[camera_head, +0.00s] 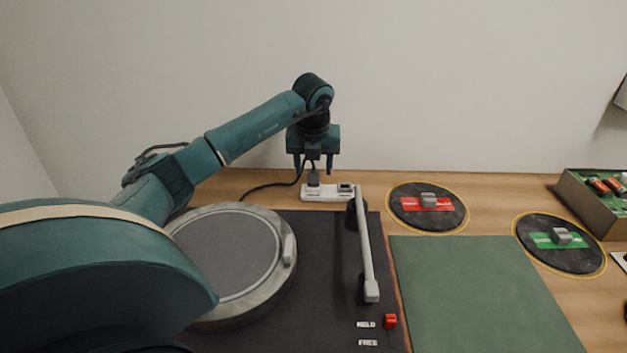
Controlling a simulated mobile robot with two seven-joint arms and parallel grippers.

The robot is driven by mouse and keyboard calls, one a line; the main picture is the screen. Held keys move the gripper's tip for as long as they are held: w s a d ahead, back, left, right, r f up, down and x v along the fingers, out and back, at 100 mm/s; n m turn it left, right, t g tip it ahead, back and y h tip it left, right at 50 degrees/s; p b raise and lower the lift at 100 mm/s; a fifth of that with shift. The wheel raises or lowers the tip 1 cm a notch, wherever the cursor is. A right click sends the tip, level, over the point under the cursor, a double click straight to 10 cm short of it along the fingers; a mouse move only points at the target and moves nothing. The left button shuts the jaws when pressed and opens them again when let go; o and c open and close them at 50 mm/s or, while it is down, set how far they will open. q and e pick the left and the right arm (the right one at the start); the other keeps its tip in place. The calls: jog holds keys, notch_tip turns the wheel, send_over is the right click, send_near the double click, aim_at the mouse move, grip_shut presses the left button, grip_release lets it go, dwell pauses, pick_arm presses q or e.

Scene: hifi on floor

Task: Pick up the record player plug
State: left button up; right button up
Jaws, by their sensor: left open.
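The record player (335,325) is dark, with a round grey platter (225,260) and a pale tonearm (365,245). A white power strip (322,196) lies behind it against the wall side. From this view I cannot tell whether the fingers touch the plug. My right gripper is not in view.
Two round black mats, one with a red label (398,215) and one with a green label (534,255), each hold a small grey block. A green mat (480,300) lies front right. A box of batteries (575,195) stands at far right. The wall is close behind the strip.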

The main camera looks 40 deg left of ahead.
pick_arm(q)
jog(key=shift+x, duration=1.05)
jog(key=c, duration=1)
jog(key=shift+r, duration=0.1)
